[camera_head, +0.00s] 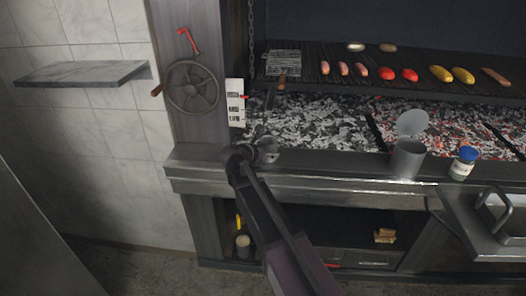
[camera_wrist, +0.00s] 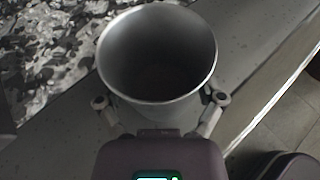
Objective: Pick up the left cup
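A grey metal cup (camera_wrist: 158,104) stands on the dark ledge in front of the grill, its open mouth facing up in the wrist view. In the head view this left cup (camera_head: 268,148) is small and partly hidden by my gripper (camera_head: 257,151). My gripper's fingers also show in the wrist view (camera_wrist: 160,101), spread wide with one on each side of the cup. Slight gaps seem to show between the fingertips and the cup wall. The cup looks empty, though its inside is dark. A second metal cup (camera_head: 407,160) stands farther right on the ledge.
A jar with a blue lid (camera_head: 462,163) stands right of the second cup. Ash and coals (camera_head: 325,124) lie behind the ledge. Sausages and vegetables (camera_head: 388,73) lie on the grate above. A handwheel (camera_head: 193,87) is on the left post.

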